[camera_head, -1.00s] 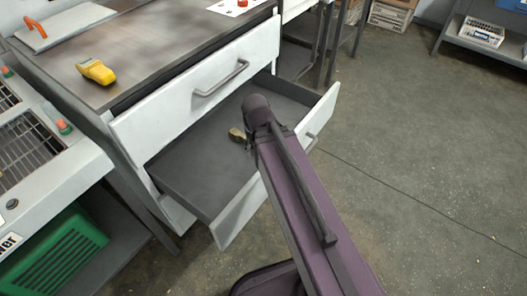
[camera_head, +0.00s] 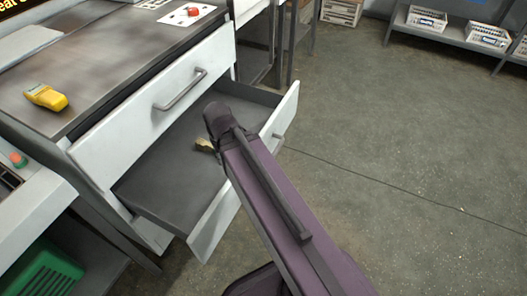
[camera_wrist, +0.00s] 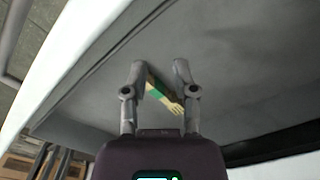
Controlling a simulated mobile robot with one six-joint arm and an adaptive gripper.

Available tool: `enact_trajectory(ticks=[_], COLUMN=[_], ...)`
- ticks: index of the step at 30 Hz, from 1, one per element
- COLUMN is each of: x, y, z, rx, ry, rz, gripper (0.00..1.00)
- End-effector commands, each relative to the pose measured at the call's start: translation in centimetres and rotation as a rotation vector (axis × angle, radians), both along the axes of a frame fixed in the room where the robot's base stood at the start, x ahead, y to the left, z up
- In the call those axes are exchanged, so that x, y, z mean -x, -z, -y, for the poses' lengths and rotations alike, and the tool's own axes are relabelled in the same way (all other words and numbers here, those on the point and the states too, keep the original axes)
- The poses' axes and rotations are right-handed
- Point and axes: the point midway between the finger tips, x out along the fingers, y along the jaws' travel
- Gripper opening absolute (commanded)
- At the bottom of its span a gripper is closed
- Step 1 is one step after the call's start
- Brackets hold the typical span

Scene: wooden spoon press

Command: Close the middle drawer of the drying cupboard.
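The open drawer (camera_head: 150,190) of the white cupboard sticks out below a shut drawer (camera_head: 150,100) with a bar handle. Its white front (camera_head: 216,218) faces right, with part of its handle (camera_head: 278,137) showing beside my arm. A small brush-like item (camera_wrist: 163,95), green and pale, shows between the fingers. I cannot tell whether they touch the drawer.
A yellow handheld device (camera_head: 46,97) and a white card (camera_head: 188,14) with red pieces lie on the worktop. A machine with a green crate (camera_head: 42,272) stands at the left. The floor (camera_head: 400,190) to the right is clear apart from a thin dark line. Shelves with baskets (camera_head: 427,19) stand behind.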

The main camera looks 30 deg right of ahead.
Motion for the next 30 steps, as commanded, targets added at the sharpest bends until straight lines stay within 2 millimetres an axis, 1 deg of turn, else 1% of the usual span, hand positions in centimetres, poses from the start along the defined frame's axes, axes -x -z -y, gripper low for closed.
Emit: enact_trajectory(ticks=[1,2,5,11,30], x=[0.0,0.0,0.0,0.0,0.0], y=[-0.2,-0.4,-1.1,-3.8,-16.0], z=[0.0,0.0,0.0,0.0,0.0], rx=[0.0,0.0,0.0,0.0,0.001], ry=[0.0,0.0,0.0,0.0,0.0], rz=[0.0,0.0,0.0,0.0,0.0], gripper=[0.08,0.0,0.0,0.0,0.0])
